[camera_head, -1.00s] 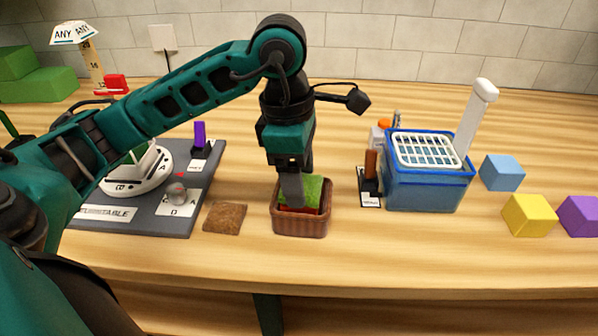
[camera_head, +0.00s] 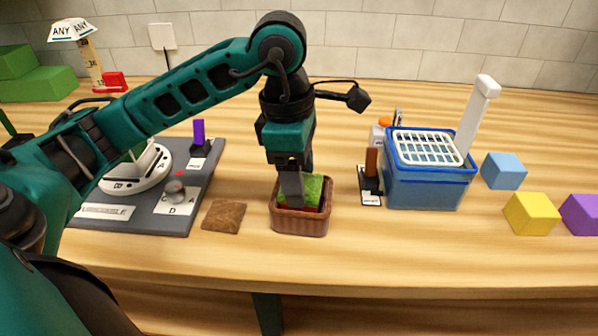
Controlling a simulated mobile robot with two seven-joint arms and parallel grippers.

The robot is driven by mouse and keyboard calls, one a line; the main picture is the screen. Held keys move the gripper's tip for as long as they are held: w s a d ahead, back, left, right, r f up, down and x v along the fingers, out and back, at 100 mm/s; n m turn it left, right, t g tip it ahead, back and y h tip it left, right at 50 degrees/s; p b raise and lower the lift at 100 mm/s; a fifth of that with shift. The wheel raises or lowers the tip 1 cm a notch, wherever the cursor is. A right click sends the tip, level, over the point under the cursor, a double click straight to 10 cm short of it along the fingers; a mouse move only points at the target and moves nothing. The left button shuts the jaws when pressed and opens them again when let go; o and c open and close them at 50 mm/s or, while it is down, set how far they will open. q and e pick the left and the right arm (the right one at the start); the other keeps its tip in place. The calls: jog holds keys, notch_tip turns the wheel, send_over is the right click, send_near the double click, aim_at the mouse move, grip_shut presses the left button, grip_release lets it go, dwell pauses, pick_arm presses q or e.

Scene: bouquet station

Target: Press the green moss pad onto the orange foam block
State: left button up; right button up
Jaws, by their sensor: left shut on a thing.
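The green moss pad (camera_head: 314,187) is at the top of a brown woven basket (camera_head: 302,224), partly hidden by my fingers. A narrow red-orange strip (camera_head: 311,207) shows just below it inside the basket. This may be the orange foam block; most of it is hidden by the basket wall. My left gripper (camera_head: 292,192) points down into the basket from above and is shut on the green moss pad. Whether the pad touches what lies below cannot be told. My right gripper is not in view.
A brown square pad (camera_head: 224,216) lies left of the basket, beside a grey turntable board (camera_head: 190,216). A blue bin (camera_head: 428,190) with a white grate stands to the right. Blue (camera_head: 503,171), yellow (camera_head: 532,213) and purple (camera_head: 582,214) blocks lie further right. The front table strip is clear.

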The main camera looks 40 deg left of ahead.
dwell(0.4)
pick_arm(q)
jog(key=o, duration=1.2)
jog(key=shift+r+p, duration=2.15)
jog(key=shift+r, duration=0.8)
